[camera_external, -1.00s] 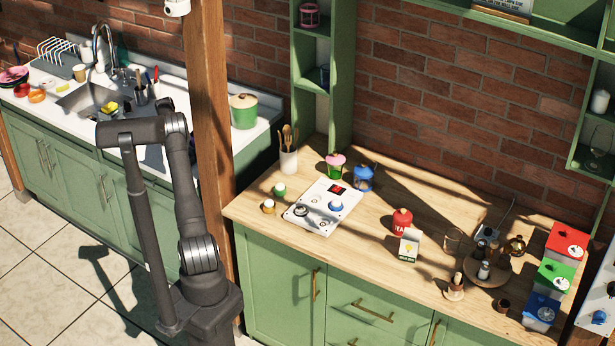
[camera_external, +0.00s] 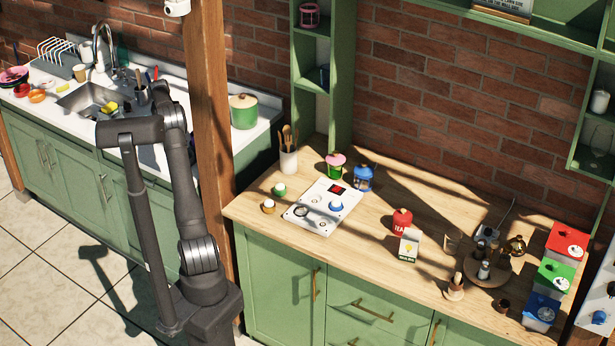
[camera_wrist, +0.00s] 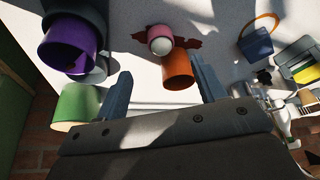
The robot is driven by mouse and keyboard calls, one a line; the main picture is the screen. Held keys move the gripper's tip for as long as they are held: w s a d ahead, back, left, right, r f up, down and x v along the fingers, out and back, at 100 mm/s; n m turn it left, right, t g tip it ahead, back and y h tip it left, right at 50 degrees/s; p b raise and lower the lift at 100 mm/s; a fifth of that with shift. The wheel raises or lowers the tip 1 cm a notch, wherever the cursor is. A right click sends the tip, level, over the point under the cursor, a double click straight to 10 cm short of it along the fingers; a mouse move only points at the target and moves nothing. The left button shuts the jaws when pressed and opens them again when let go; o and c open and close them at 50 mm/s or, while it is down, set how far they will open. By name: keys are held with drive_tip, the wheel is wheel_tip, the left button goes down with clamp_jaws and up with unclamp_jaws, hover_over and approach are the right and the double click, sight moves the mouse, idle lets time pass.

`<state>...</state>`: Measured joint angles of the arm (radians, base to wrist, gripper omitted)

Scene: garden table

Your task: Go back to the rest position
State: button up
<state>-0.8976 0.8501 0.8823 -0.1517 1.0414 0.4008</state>
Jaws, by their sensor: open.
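My arm is folded above the sink counter at the left of the external view. My gripper shows in the wrist view (camera_wrist: 162,84), with its two fingers spread wide and no object held between them. In the external view the fingers are hidden behind or among my dark arm links. An orange cup (camera_wrist: 179,72) appears beyond the gap between the fingers, with a pink item with a white round end (camera_wrist: 161,36) above it.
The wrist view also shows a purple cup (camera_wrist: 68,48), a green cylinder (camera_wrist: 76,106) and a blue container (camera_wrist: 257,44). A wooden post (camera_external: 211,110) stands close to the right of my arm. A green pot (camera_external: 243,111) sits on the sink counter behind it.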

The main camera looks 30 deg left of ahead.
drive_tip(key=shift+s+d+r, duration=0.15)
drive_tip(key=shift+s+r, duration=0.1)
drive_tip(key=shift+r, duration=0.3)
drive_tip(key=x, duration=1.2)
drive_tip(key=shift+f, duration=0.2)
wheel_tip(320, 180, up, 3)
drive_tip(key=shift+f, duration=0.25)
drive_tip(key=shift+r, duration=0.85)
drive_tip(key=shift+s, duration=0.1)
